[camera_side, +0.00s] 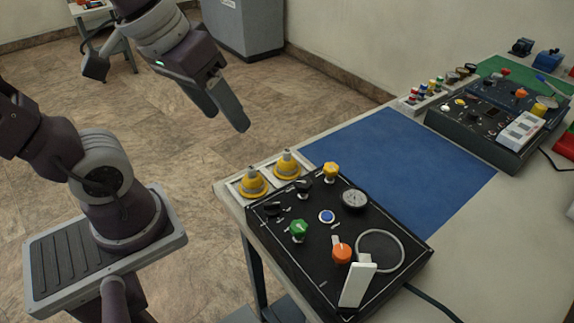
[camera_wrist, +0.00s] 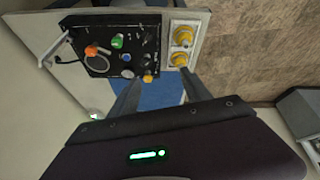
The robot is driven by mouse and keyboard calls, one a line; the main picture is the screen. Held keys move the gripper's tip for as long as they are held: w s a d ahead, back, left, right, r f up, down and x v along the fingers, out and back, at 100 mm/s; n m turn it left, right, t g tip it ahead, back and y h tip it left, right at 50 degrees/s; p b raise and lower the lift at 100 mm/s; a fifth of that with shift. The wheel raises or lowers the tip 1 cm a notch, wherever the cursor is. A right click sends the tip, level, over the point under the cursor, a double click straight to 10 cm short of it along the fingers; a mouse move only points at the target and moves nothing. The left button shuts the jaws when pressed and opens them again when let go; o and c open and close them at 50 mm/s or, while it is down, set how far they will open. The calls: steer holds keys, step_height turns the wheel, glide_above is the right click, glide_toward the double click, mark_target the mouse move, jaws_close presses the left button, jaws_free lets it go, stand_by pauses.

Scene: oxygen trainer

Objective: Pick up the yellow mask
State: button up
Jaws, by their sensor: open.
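Two yellow masks with grey tips sit in a white two-compartment tray (camera_side: 234,188) at the table's near-left edge. The front yellow mask (camera_side: 254,182) and the rear yellow mask (camera_side: 287,164) stand side by side, one per compartment. In the wrist view they are the upper mask (camera_wrist: 182,36) and the lower mask (camera_wrist: 180,59), near the top, right of the panel. My gripper (camera_side: 228,114) is open and empty. In the side view it hangs high, above and left of the masks in the picture, apart from them. In the wrist view its fingertips (camera_wrist: 158,84) show below the tray.
A black control panel (camera_side: 290,250) with coloured knobs, a gauge and a white lever stands beside the tray. A blue mat (camera_side: 410,165) lies clear behind it. A second panel (camera_side: 480,138) and a row of small coloured parts (camera_side: 436,90) stand at the far end.

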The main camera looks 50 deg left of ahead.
steer(key=w+a+f+n+g, duration=0.2)
steer(key=w+a+f+n, duration=0.15)
steer(key=w+n, duration=0.5)
steer(key=n+g, duration=0.3)
steer(key=n, duration=0.4)
glide_above(287, 150)
steer(key=a, duration=0.1)
step_height(287, 150, down, 12)
steer(key=shift+w+r, duration=0.1)
steer(key=f, duration=0.5)
steer(key=d+f, duration=0.1)
steer(key=f, duration=0.1)
steer(key=shift+f, duration=0.3)
jaws_close()
